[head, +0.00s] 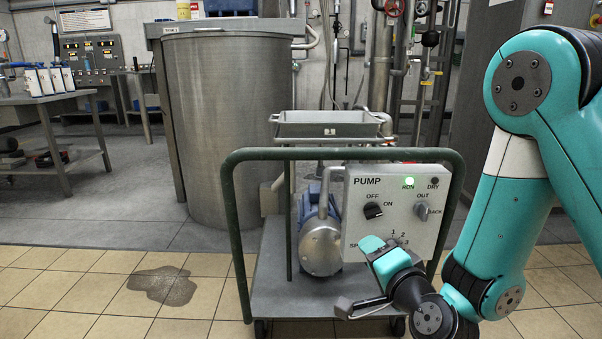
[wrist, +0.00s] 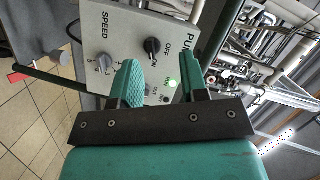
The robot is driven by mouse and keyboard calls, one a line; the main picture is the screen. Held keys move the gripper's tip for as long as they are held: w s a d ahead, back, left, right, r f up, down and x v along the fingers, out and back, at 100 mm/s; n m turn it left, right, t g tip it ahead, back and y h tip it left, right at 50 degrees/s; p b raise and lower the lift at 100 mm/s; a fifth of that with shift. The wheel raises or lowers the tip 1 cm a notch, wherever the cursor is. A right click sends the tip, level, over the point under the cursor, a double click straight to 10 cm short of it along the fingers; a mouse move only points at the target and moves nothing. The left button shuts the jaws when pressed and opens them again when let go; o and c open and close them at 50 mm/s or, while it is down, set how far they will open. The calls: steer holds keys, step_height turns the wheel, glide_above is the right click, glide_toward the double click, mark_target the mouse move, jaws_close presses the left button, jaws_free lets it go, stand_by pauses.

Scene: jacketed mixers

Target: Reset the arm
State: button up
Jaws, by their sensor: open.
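My gripper (head: 356,276) is open and empty, low in front of the grey PUMP control panel (head: 356,232). My teal and white arm reaches in from the right. In the wrist view, the two teal fingers of my gripper (wrist: 161,78) stand apart with the panel (wrist: 125,30) beyond them. The panel has a black OFF/ON knob (head: 373,210), a grey OUT/BACK knob (head: 422,211) and a lit green RUN light (head: 409,182). The speed knob (wrist: 104,63) shows in the wrist view; my gripper hides it in the head view.
The panel is on a cart (head: 262,292) with a green rail (head: 226,195), a blue and steel pump (head: 320,245) and a metal tray (head: 325,128). A large steel tank (head: 228,125) stands behind. A wet patch (head: 160,284) lies on the tiles at left. A bench (head: 50,98) is farther left.

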steer(key=s+a+r+n+g+y, duration=0.55)
steer(key=s+a+n+g, duration=0.3)
steer(key=n, duration=0.25)
steer(key=s+d+r+n+g+h, duration=0.2)
steer(key=s+d+n+g, duration=0.15)
steer(key=s, duration=0.35)
steer(key=s+d+r+n+g+h, duration=0.1)
steer(key=s+d+n+g+h, duration=0.25)
steer(key=s, duration=0.45)
step_height(320, 180, up, 36)
steer(key=p, duration=3.5)
steer(key=shift+s+d+f+g, duration=0.25)
steer(key=shift+s+d+g, duration=0.1)
steer(key=shift+d, duration=0.05)
